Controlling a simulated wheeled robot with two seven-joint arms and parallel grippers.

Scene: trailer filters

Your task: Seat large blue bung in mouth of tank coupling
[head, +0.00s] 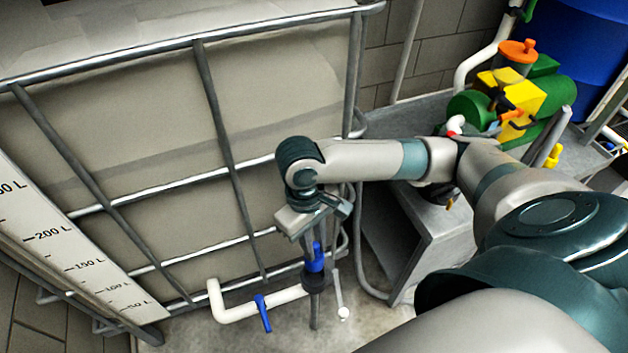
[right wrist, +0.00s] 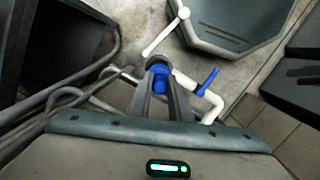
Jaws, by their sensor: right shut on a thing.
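The large blue bung (head: 316,260) is upright between the fingers of my right gripper (head: 318,238), which points down and is shut on it. In the right wrist view the bung (right wrist: 160,84) shows between the two fingers (right wrist: 160,88). The dark tank coupling (head: 316,281) is directly below the bung, at the right end of the white pipe. The bung's lower end meets the coupling's top in the head view. I cannot tell how deep it sits, as the mouth is hidden. My left gripper is not in view.
The white pipe (head: 270,304) carries a blue valve handle (head: 263,313). A thin white lever (head: 338,292) hangs just right of the coupling. The caged tank (head: 140,120) fills the left. A grey bench (head: 425,240) with a green and yellow pump (head: 520,95) stands right.

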